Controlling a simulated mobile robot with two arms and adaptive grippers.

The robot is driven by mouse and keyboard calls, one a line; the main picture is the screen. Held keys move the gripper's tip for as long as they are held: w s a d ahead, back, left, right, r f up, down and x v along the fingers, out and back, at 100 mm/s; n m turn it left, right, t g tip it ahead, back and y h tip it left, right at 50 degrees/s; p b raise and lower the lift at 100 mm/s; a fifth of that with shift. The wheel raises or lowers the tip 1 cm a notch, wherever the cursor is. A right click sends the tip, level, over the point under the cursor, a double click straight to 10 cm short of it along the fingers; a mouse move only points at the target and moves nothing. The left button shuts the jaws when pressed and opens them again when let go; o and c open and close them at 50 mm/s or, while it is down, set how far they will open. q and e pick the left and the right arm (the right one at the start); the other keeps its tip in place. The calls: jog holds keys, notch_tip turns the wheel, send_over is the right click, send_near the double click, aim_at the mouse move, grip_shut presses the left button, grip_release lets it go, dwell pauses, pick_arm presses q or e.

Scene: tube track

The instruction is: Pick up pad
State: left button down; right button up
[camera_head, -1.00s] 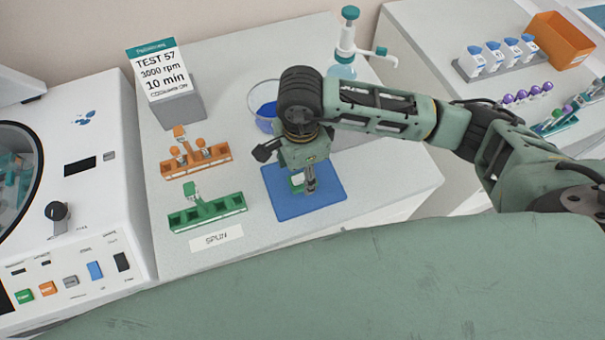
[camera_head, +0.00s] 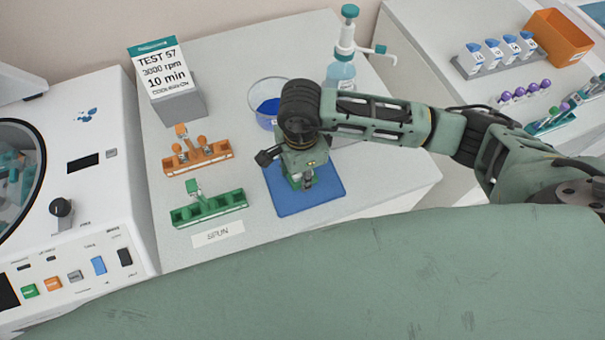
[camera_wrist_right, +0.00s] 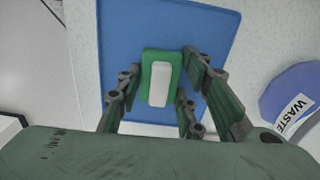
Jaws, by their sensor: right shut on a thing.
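The pad, a small green block with a white strip on top, shows in the right wrist view (camera_wrist_right: 159,84) on the blue mat (camera_wrist_right: 120,40). In the head view my right gripper (camera_head: 303,184) points down at the blue mat (camera_head: 318,203) and mostly hides the pad. In the wrist view the fingers of my right gripper (camera_wrist_right: 160,88) stand on both sides of the pad, shut on it. The pad seems to be at mat level. My left gripper is not in view.
A clear tub with blue contents (camera_head: 266,112), labelled WASTE in the wrist view (camera_wrist_right: 294,108), stands behind the mat. A pump bottle (camera_head: 342,70) is behind my arm. Orange (camera_head: 197,158) and green racks (camera_head: 208,208) and a centrifuge (camera_head: 75,180) lie left.

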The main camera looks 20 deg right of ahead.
jog(key=shift+r, duration=0.15)
jog(key=shift+r, duration=0.25)
jog(key=r+b, duration=0.1)
jog(key=s+r+b, duration=0.1)
jog(key=r, duration=0.1)
jog(key=shift+d+r+b, duration=0.2)
jog(key=shift+r+b, duration=0.1)
jog(key=s+d+r+b, duration=0.1)
jog(key=s+d+r, duration=0.2)
jog(key=s+r, duration=0.3)
jog(key=shift+s+d+r+b, duration=0.2)
jog(key=shift+s+r+b, duration=0.15)
jog(key=shift+s, duration=1.75)
